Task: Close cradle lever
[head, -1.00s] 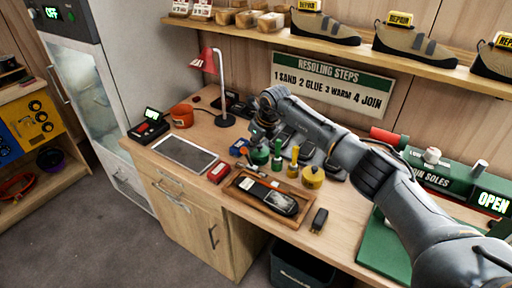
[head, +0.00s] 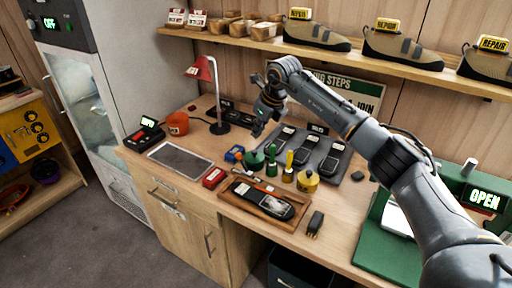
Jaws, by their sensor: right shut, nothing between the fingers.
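The green machine (head: 485,185) stands at the right edge of the bench, and its lit display (head: 486,199) reads OPEN. A short grey post with a rounded top (head: 469,167) sticks up from it; I cannot tell if this is the cradle lever. A pale block (head: 398,218) shows in the machine, partly behind my arm. My right gripper (head: 264,118) is shut and empty, raised above the back of the bench near the lamp, well left of the machine. My right arm hides much of the machine. My left gripper is not in view.
A dark mat with several soles (head: 307,149) lies below my right arm. A wooden tray (head: 250,208) with one sole, a green pot (head: 254,160), a yellow pot (head: 307,181) and a red-shaded lamp (head: 218,127) stand nearby. A shelf with shoes (head: 395,45) runs above.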

